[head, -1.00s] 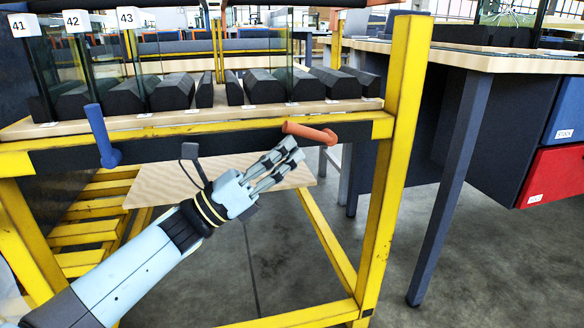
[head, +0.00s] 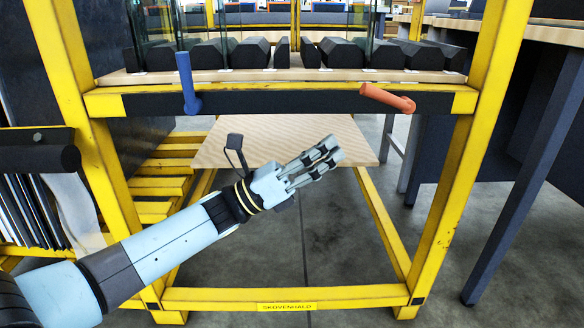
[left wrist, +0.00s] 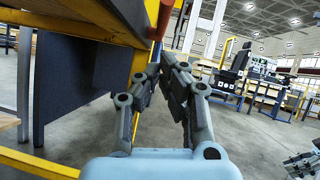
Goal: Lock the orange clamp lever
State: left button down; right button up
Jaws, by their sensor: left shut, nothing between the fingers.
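The orange clamp lever (head: 388,98) sits on the dark front rail of the yellow trolley, right of the middle. It lies nearly level, its free end pointing left and slightly up from the pivot at its right. Part of it also shows at the top of the left wrist view (left wrist: 162,20). My left gripper (head: 336,150) is shut and empty, below and left of the lever, apart from it. What looks like my right gripper (left wrist: 303,162) shows partly at the lower right corner of the left wrist view; its jaw state is unclear.
A blue lever (head: 187,82) stands upright on the same rail at left. The trolley frame (head: 490,130) has yellow posts on both sides. Black blocks and glass panes stand on its shelf. A wooden board (head: 290,135) lies behind my gripper. A workbench stands at right.

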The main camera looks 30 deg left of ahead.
pick_arm(q)
jog(key=v, duration=0.5)
jog(key=shift+s+a+p, duration=0.3)
jog(key=shift+a, duration=0.05)
pick_arm(e)
jog(key=shift+s+r+g, duration=0.1)
jog(key=shift+r+g, duration=0.5)
jog(key=shift+r, duration=0.05)
pick_arm(q)
jog(key=shift+r, duration=0.1)
